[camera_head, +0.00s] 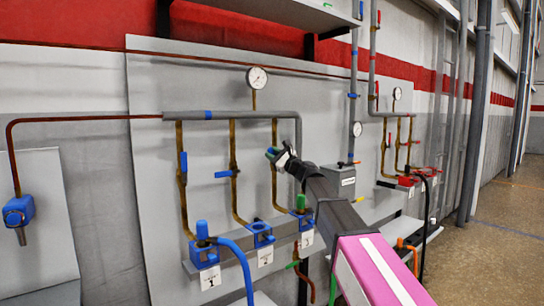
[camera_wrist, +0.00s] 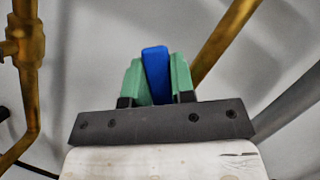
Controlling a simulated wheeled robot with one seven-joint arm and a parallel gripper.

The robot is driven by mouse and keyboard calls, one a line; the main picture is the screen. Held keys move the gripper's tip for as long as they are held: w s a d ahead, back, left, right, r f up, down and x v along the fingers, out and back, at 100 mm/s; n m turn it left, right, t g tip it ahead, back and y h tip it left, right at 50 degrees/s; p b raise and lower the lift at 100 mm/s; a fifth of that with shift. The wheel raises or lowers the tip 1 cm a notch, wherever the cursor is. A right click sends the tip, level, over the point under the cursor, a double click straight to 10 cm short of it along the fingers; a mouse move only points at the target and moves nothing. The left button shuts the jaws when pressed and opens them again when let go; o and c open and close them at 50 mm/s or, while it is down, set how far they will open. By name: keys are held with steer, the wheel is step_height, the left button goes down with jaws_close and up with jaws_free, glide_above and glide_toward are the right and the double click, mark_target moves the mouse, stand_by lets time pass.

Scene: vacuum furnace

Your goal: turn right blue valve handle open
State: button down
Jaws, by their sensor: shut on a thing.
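My gripper (camera_head: 275,154) is at the right of three brass pipes under the grey header pipe. In the wrist view, its green fingers (camera_wrist: 159,82) are shut on the right blue valve handle (camera_wrist: 155,68), one on each side. The handle's tip sticks out a little beyond the fingertips. In the head view the gripper mostly hides this handle, and I cannot tell its exact angle to its pipe. The right brass pipe (camera_head: 274,188) runs down below my gripper. In the wrist view a brass pipe (camera_wrist: 228,38) slants behind the right finger.
The left blue handle (camera_head: 184,162) lies along its pipe; the middle blue handle (camera_head: 224,174) sticks out sideways. Blue numbered blocks (camera_head: 202,254) sit on a shelf below. A gauge (camera_head: 257,78) is above. A grey box (camera_head: 340,180) is right of my gripper.

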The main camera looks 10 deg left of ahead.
steer(key=c, duration=1)
jaws_free()
steer(key=shift+o, duration=0.2)
